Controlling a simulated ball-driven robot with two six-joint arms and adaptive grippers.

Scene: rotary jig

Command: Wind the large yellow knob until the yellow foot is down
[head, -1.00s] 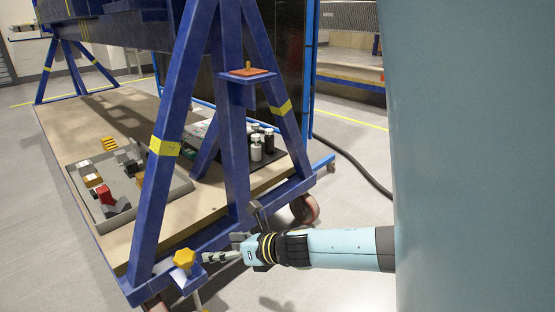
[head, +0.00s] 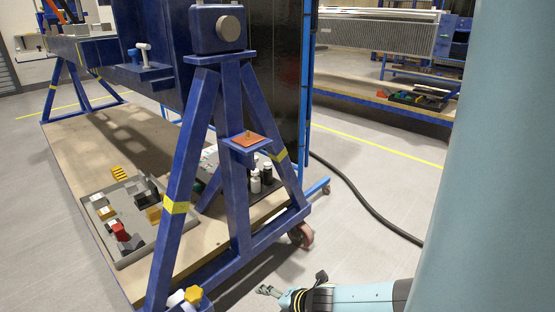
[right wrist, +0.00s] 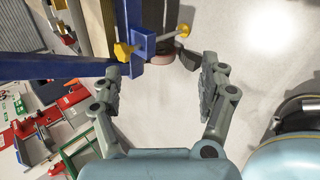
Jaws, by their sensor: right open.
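The large yellow knob (head: 193,294) is at the bottom edge of the head view, beside the foot of the blue trestle leg. In the right wrist view the knob (right wrist: 123,52) is left of a blue bracket (right wrist: 144,42). A pale rod runs out of the bracket's other side to a yellow disc, apparently the yellow foot (right wrist: 184,30). I cannot tell whether it touches the floor. My right gripper (head: 268,290) is right of the knob, apart from it. Its fingers (right wrist: 160,68) are spread, with nothing held. My left gripper is not in view.
The blue trestle (head: 240,190) stands on a castor (head: 302,235). A wooden shelf (head: 130,270) carries a grey tray (head: 135,258) of parts. A small orange-topped platform (head: 249,140) projects from the trestle. A black cable (head: 370,208) lies on the floor.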

